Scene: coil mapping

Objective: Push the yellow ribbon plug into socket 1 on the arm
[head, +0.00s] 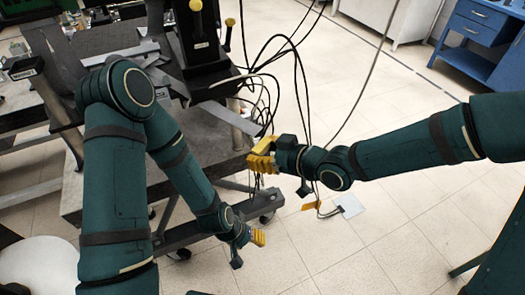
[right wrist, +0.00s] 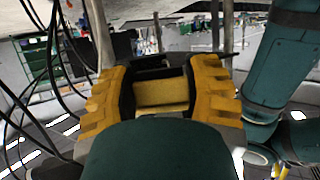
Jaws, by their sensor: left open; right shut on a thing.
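My right gripper (head: 262,158) is beside the end of a pale grey arm (head: 222,115) on the machine. In the right wrist view its yellow fingers (right wrist: 160,98) are closed around a yellow block (right wrist: 163,93) with a dark part behind it, which looks like the yellow ribbon plug. The fingers hide most of it in the head view. I cannot make out socket 1, nor tell whether the plug touches the arm. My left gripper (head: 250,243) is open and empty, low over the floor near the cart's foot.
Loose black cables (head: 297,62) hang close to my right gripper. An orange piece (head: 311,205) and a white card (head: 348,205) show low near the floor. A blue cabinet (head: 480,30) stands at the far right.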

